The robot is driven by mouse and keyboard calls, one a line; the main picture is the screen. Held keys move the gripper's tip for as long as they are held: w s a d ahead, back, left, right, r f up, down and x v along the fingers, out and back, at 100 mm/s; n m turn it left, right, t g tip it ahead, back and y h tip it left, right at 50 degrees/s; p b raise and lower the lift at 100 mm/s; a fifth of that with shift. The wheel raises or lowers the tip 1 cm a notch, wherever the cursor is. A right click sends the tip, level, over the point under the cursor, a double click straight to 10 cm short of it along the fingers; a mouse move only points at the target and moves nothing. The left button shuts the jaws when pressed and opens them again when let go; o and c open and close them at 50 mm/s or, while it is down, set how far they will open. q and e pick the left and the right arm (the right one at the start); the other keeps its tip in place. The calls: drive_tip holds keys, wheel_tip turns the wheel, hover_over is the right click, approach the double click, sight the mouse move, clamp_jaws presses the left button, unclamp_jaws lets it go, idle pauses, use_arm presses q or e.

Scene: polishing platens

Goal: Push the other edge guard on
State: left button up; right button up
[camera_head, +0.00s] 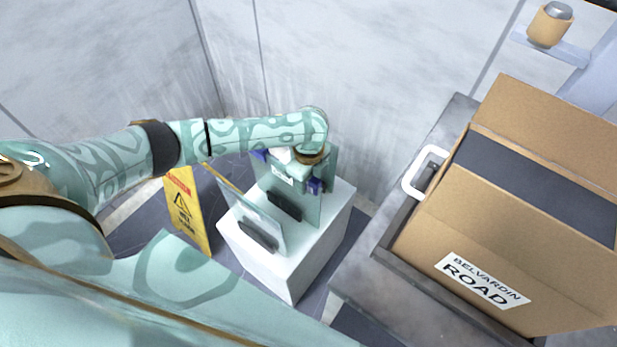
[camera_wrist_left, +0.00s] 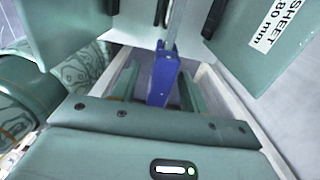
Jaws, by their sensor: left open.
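Two upright glassy green plates stand on a white pedestal (camera_head: 262,270): a front plate (camera_head: 259,216) and a rear plate (camera_head: 303,203). A blue edge guard (camera_head: 316,187) shows at the rear plate's right side, just below my left gripper (camera_head: 311,172). Another blue guard (camera_head: 260,155) shows at its upper left. In the left wrist view a blue guard (camera_wrist_left: 163,78) lies between the spread green fingers of my left gripper (camera_wrist_left: 160,90). The gripper is open. Whether the fingers touch the guard is hard to tell. My right gripper is not in view.
Black blocks (camera_head: 284,205) sit at the plates' lower parts. A yellow wet-floor sign (camera_head: 187,211) stands left of the pedestal. To the right, a grey bench (camera_head: 360,290) carries a large cardboard box (camera_head: 430,236). A wall closes the space behind.

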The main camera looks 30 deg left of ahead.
use_arm(q)
wheel_tip(320, 180, up, 16)
drive_tip(key=p, duration=0.7)
drive_tip(key=shift+r, duration=0.15)
